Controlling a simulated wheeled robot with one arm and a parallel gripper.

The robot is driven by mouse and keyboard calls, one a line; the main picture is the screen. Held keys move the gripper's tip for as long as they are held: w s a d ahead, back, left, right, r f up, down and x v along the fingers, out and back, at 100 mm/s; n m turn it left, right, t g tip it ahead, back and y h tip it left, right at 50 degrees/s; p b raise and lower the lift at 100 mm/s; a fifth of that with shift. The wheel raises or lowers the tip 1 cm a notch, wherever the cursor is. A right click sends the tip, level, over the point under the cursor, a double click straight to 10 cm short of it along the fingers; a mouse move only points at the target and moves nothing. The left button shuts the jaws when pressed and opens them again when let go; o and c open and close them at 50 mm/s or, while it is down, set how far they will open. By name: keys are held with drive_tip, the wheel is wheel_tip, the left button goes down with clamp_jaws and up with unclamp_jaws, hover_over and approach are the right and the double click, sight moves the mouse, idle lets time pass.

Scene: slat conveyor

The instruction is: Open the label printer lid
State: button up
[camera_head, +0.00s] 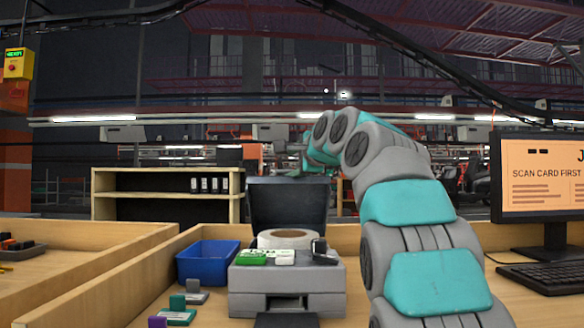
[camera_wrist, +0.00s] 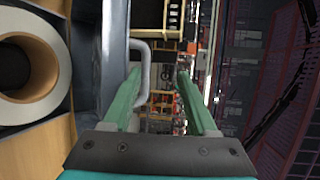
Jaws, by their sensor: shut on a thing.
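The label printer (camera_head: 287,290) is a grey box on the wooden desk. Its dark lid (camera_head: 288,200) stands raised, about upright, at the back. A white label roll (camera_head: 287,239) sits in the opened body. In the wrist view the roll (camera_wrist: 40,68) is at the left, beside the lid's dark panel (camera_wrist: 112,60).
A blue bin (camera_head: 207,262) stands left of the printer, with small coloured blocks (camera_head: 176,317) in front. A wooden shelf (camera_head: 167,194) is behind. A monitor (camera_head: 541,178) and keyboard (camera_head: 545,277) are at the right. Small green and white pieces (camera_head: 252,258) lie on the printer's front top.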

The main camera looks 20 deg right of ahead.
drive_tip(key=shift+w+d+f, duration=0.2)
drive_tip(key=shift+w+d, duration=0.05)
drive_tip(key=shift+d, duration=0.05)
idle(0.5)
drive_tip(key=shift+s, duration=0.1)
